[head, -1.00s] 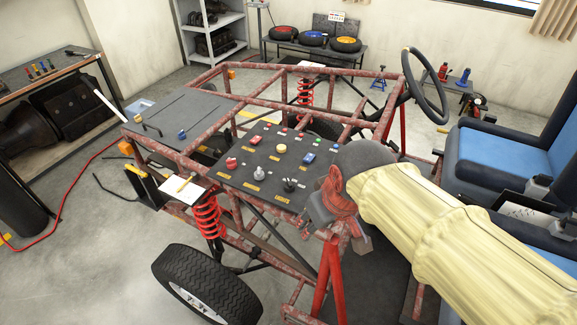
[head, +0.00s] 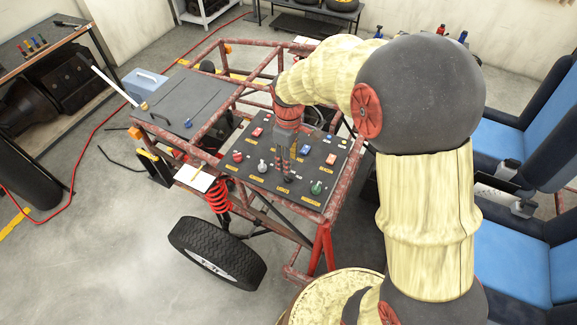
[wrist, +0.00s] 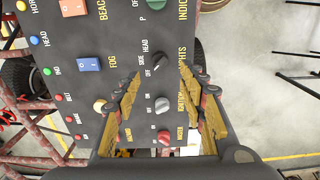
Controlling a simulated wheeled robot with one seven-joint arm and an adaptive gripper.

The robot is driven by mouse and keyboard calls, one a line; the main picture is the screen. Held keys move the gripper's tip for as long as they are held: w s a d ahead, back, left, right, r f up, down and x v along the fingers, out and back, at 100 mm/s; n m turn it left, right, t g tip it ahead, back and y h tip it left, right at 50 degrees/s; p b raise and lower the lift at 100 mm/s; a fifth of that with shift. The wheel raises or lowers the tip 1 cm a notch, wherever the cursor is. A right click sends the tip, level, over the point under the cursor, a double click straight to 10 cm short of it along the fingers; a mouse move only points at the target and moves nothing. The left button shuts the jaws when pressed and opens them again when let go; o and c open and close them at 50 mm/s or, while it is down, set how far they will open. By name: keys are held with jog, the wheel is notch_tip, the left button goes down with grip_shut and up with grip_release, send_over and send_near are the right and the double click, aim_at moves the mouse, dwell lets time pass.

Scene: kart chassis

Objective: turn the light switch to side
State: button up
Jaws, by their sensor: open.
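The light switch is a black rotary knob (wrist: 158,63) on the dark control panel (wrist: 122,30), in the wrist view. OFF, SIDE and HEAD are printed beside it. Its pale mark lies slanted; I cannot tell which label it points at. My gripper (wrist: 160,75) is open, its yellowish fingers either side of the knob in the picture. I see no clear contact. In the head view my gripper (head: 284,176) points down over the panel (head: 320,148) and hides the knob.
A grey ignition knob (wrist: 162,104) and a red knob (wrist: 163,137) are on one side of the switch, a green knob (wrist: 157,3) on the other. A blue fog rocker (wrist: 89,64) is beside it. Red frame tubes (head: 332,203) border the panel.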

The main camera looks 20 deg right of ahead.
jog(key=shift+f, duration=4)
jog(key=shift+c, duration=1.3)
jog(key=c, duration=0.7)
grip_shut()
